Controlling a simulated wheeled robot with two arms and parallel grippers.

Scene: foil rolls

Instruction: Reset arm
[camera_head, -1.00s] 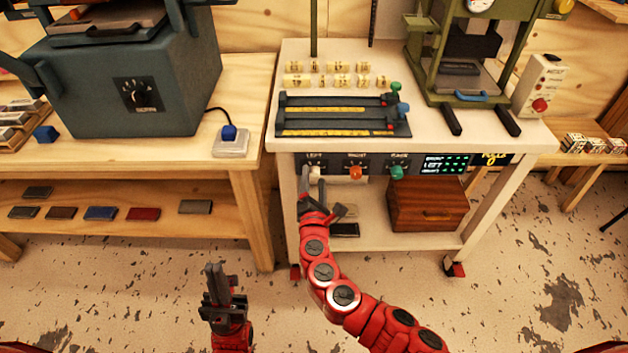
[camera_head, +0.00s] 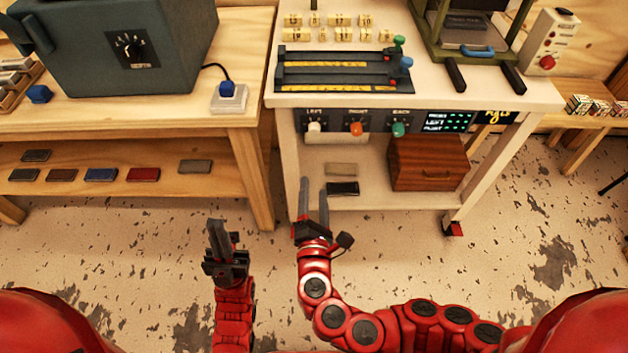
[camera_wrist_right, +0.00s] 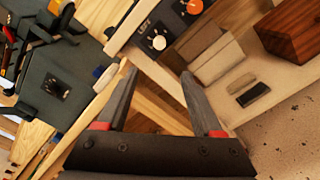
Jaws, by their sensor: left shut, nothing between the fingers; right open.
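My right gripper (camera_head: 314,202) is open and empty, in front of the white cart's lower shelf, over the floor. Its two fingers also show spread apart in the right wrist view (camera_wrist_right: 160,95), with nothing between them. My left gripper (camera_head: 217,238) is shut and empty, pointing up over the floor in front of the wooden bench. The white cart (camera_head: 480,98) carries a row of knobs: a white knob (camera_head: 315,127), an orange knob (camera_head: 357,129) and a green knob (camera_head: 399,129). The white knob also shows in the right wrist view (camera_wrist_right: 159,42).
A wooden box (camera_head: 427,163) and a dark block (camera_head: 343,188) are on the cart's lower shelf. The wooden bench (camera_head: 245,118) with a grey machine (camera_head: 130,50) stands at left. Several flat blocks lie on its shelf. The floor (camera_head: 400,255) in front is clear.

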